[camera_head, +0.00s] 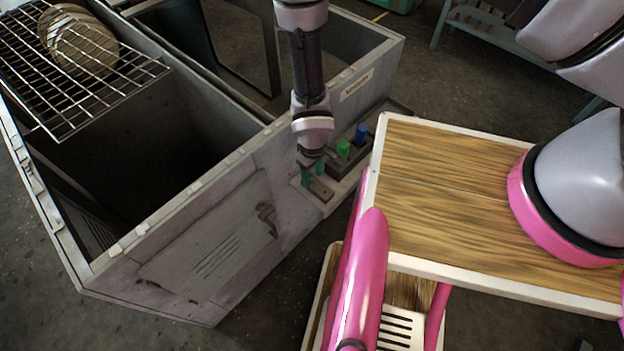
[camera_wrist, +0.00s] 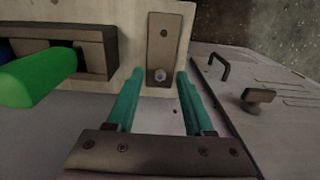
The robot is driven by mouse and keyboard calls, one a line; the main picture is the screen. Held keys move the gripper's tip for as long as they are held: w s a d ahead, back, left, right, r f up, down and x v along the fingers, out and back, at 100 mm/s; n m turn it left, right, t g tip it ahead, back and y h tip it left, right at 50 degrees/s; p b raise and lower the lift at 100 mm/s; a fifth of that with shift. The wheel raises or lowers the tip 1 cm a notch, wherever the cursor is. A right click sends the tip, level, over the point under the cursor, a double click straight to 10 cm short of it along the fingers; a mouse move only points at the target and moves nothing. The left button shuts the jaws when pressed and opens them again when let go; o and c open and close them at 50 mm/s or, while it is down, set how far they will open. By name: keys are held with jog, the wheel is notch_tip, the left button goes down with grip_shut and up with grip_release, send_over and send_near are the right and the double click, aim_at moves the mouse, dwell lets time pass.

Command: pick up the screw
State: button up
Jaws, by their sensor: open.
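The screw (camera_wrist: 160,75) shows in the wrist view as a small, pale round head at the near end of a brown plate (camera_wrist: 164,40). My gripper (camera_wrist: 159,82) is open, with one teal finger on each side of the screw in the picture. I cannot tell how far the fingertips are from the plate, and I see no contact with the screw. In the head view my gripper (camera_head: 312,174) points down at the plate (camera_head: 321,191) on the housing's side ledge. The screw cannot be made out there.
A green knob (camera_wrist: 38,82) projects left of my fingers in the wrist view. A blue knob (camera_head: 361,133) stands behind the green one in the head view. The grey housing (camera_head: 205,230) has a latch handle (camera_head: 267,217). A wood-topped cart (camera_head: 450,190) stands close on the right.

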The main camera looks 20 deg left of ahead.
aim_at(313, 179)
jog(key=shift+f, duration=0.2)
dwell(0.3)
grip_shut()
jog(key=shift+r, duration=0.15)
notch_tip(313, 179, up, 10)
jog(key=shift+r, duration=0.15)
dwell(0.4)
